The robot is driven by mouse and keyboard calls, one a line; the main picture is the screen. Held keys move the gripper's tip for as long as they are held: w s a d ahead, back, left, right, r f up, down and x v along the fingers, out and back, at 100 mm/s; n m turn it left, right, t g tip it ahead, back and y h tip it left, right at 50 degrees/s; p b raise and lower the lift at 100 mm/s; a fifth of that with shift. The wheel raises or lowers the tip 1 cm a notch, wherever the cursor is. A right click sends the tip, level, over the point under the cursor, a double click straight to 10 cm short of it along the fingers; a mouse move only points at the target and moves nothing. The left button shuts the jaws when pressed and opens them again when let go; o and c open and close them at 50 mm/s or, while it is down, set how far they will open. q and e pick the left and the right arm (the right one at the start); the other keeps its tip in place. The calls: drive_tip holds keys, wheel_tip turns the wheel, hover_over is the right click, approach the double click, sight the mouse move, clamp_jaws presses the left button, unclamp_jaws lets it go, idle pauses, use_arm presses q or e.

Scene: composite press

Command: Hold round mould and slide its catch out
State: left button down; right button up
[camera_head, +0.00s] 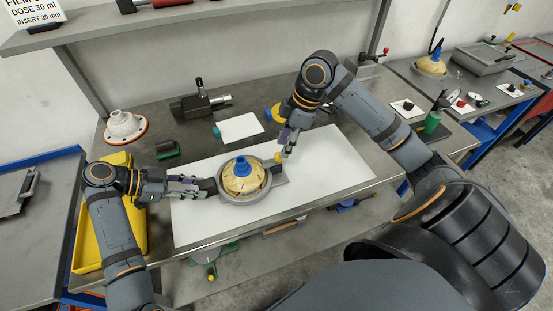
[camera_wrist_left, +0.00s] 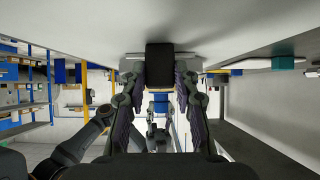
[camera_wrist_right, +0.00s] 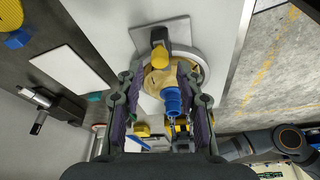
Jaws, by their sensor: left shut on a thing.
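The round mould (camera_head: 243,201) is a grey metal ring on the white mat, with a pale yellow domed inside and a blue knob (camera_head: 241,167) on top. My left gripper (camera_head: 203,187) is shut on its dark handle (camera_wrist_left: 160,64) at the left side. A catch with a yellow knob (camera_wrist_right: 159,56) sits on a flat grey plate at the mould's right. My right gripper (camera_wrist_right: 160,75) is open, pointing down above this side, with the yellow knob showing between and just beyond its fingertips. Contact between fingers and knob cannot be told.
The white mat (camera_head: 340,170) is clear to the right. A yellow tray (camera_head: 84,245) stands at the left, by my left arm. A white card (camera_head: 239,128), a dark clamp-like device (camera_head: 200,103) and a white flanged cone (camera_head: 123,125) stand behind.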

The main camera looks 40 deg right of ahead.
drive_tip(key=shift+x, duration=1.9)
drive_tip(key=shift+c, duration=0.4)
